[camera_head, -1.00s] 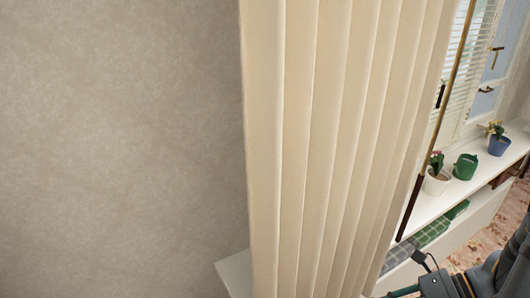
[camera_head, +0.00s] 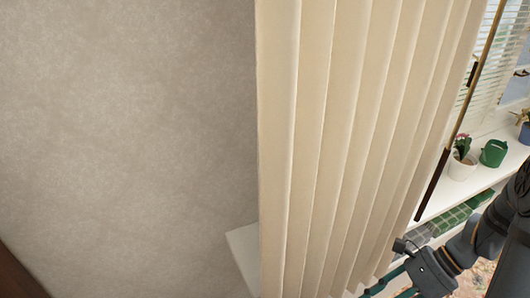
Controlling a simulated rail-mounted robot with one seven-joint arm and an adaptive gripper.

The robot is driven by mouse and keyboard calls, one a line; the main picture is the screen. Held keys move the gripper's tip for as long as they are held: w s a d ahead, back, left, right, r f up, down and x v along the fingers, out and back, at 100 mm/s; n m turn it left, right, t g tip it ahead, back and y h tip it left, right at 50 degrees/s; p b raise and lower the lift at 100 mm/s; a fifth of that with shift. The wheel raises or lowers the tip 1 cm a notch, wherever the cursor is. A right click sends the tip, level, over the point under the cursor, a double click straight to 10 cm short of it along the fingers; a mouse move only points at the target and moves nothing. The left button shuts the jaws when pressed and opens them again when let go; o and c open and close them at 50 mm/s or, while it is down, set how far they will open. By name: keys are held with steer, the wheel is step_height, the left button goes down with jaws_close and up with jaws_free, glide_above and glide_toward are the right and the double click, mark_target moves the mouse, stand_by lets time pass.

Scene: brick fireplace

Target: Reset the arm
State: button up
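My arm (camera_head: 470,250) reaches in from the lower right corner, dark grey, in front of the shelf and beside the curtain's lower right edge. A dark part with teal pieces shows at its lower left end, at the bottom of the picture. I cannot make out the fingertips, so I cannot tell whether the gripper is open or shut or holds anything.
A pleated beige curtain (camera_head: 350,140) hangs in the middle, before a plain wall (camera_head: 120,130). A brown rod (camera_head: 463,110) hangs at its right. A white shelf (camera_head: 243,250) bears a potted plant (camera_head: 461,165) and a green pot (camera_head: 493,153). A dark brown edge (camera_head: 15,278) shows lower left.

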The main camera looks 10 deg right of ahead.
steer(key=n+h, duration=0.1)
steer(key=w+n+p, duration=0.1)
steer(key=n, duration=0.1)
steer(key=shift+w+d+r+g+h, duration=0.15)
steer(key=shift+r+g+h, duration=0.15)
steer(key=shift+r+h, duration=0.1)
